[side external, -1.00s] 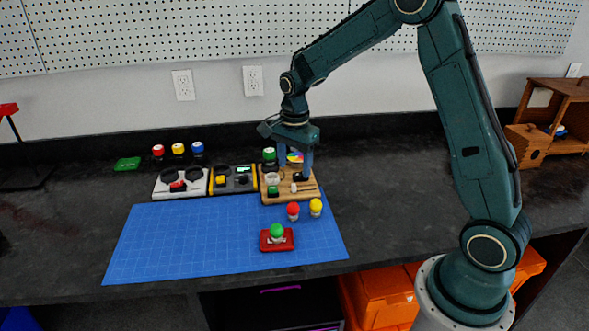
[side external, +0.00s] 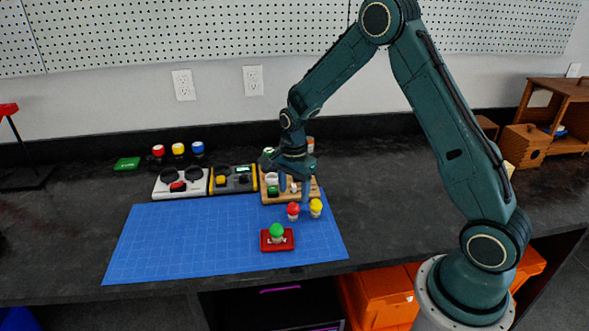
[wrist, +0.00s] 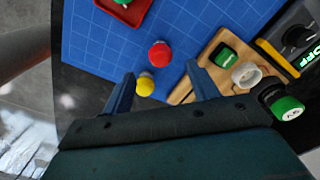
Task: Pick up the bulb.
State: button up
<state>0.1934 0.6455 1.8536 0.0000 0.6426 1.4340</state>
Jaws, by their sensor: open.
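A red bulb (side external: 293,209) and a yellow bulb (side external: 316,206) stand side by side on the blue mat (side external: 190,240), near its back right. A green bulb (side external: 277,230) sits on a red block (side external: 277,245) in front of them. My gripper (side external: 294,192) is open and empty above the wooden board, just behind the red and yellow bulbs. In the wrist view, the yellow bulb (wrist: 145,86) shows between the fingers of my gripper (wrist: 160,72), nearer the left one. The red bulb (wrist: 159,54) shows just beyond the fingertips.
The mat's left half is clear.

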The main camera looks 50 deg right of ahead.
aim_at(293, 204)
jog(key=shift+f, duration=0.5)
jog(key=shift+f, duration=0.1)
jog(key=shift+a+f, duration=0.1)
jog(key=shift+f, duration=2.35)
jog(key=shift+c, duration=0.5)
jog(key=shift+w, duration=0.1)
jog(key=c, duration=1)
